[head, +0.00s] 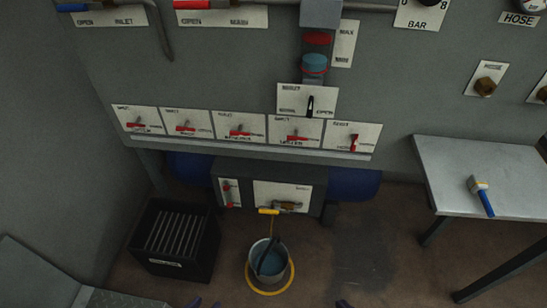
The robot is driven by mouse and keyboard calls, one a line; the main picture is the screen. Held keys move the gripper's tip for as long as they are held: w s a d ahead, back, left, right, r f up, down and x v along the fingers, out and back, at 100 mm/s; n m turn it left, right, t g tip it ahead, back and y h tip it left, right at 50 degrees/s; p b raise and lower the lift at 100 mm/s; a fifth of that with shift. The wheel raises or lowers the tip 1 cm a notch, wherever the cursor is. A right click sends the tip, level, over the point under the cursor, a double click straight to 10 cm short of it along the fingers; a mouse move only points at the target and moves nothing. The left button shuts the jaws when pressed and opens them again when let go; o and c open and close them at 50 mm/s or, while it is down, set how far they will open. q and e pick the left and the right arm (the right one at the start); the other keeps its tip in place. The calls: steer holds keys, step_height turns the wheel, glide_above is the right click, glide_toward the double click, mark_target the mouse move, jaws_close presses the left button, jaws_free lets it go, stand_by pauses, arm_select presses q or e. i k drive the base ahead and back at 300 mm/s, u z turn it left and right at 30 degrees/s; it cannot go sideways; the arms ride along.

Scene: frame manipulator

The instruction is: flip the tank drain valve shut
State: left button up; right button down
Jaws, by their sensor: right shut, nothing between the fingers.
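The label naming the tank drain valve is too small to read. A low plate (268,190) on the dark box carries a brass valve (288,206), just above and behind a bucket. A row of plates above has red levers; four lie roughly level, and the rightmost red lever (354,143) stands upright. A black lever (310,106) stands near upright on the plate below the sight glass (315,64). My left gripper (205,303) shows only as two separated tips at the bottom edge. My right gripper (344,303) shows as one small tip there, shut and empty. Both are well apart from the valves.
The bucket (255,270) holds bluish liquid and stands in a yellow ring (289,280) on the floor. A black crate (150,262) stands to its left. A metal table (480,160) with a blue-handled brush (483,198) is at right. The floor right of the bucket is clear.

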mark_target(264, 211)
steer(key=u, duration=0.45)
steer(key=k, duration=1.1)
steer(key=z, duration=0.5)
steer(key=i, duration=1.35)
steer(key=u, duration=0.35)
